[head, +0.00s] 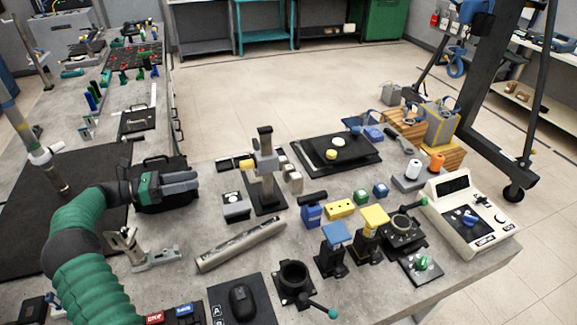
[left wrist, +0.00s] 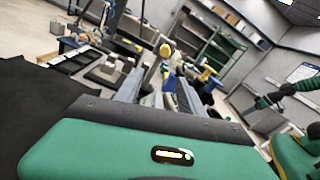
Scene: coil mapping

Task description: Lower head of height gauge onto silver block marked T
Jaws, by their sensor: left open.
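The height gauge (head: 267,160) stands upright on a black base in the middle of the table, with a yellow knob on its left side. It also shows beyond my fingers in the left wrist view (left wrist: 150,78). A small grey block with a pale round top (head: 236,206) sits left of its base; I cannot read a T on it. My left gripper (head: 202,181) is open and empty, left of the gauge and apart from it; its fingers reach forward in the left wrist view (left wrist: 157,90). A green limb with a dark end (left wrist: 265,103), probably my right arm, shows there, too small to judge.
A long grey bar (head: 240,245) lies in front of the gauge. A black ring fixture (head: 293,287), blue and yellow stands, and small blocks crowd the right front. A black plate (head: 335,155) lies behind. A beige instrument (head: 470,215) stands at the right edge.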

